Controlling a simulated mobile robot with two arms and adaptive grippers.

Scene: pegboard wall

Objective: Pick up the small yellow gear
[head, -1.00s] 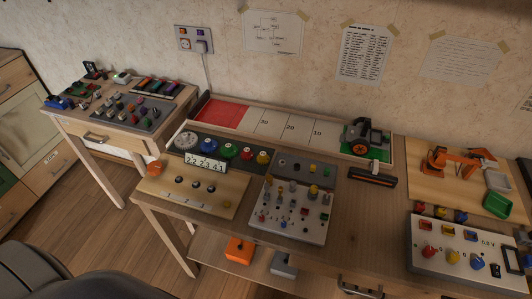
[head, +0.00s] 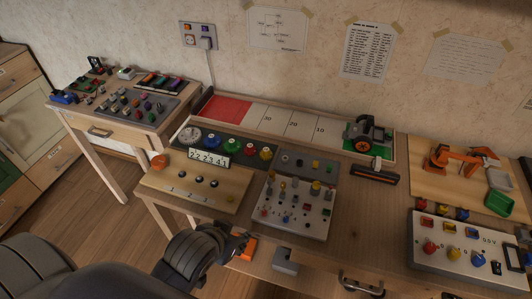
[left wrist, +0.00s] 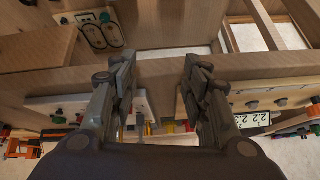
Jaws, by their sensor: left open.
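The small yellow gear (head: 265,153) sits at the right end of a row of coloured gears on a dark board (head: 226,146) at the back of the table. Red, green and blue gears stand to its left. My left gripper (head: 242,238) is at the table's front edge, well in front of the gear and apart from it. It is open and empty, and its two fingers also show in the left wrist view (left wrist: 157,82). I cannot make out the yellow gear for certain in the left wrist view. My right gripper is not in view.
A wooden board with black knobs (head: 197,184) and a white peg panel (head: 293,207) lie between my gripper and the gear board. A number counter (head: 208,158) stands in front of the gears. Bare tabletop (head: 365,215) lies to the right of the peg panel.

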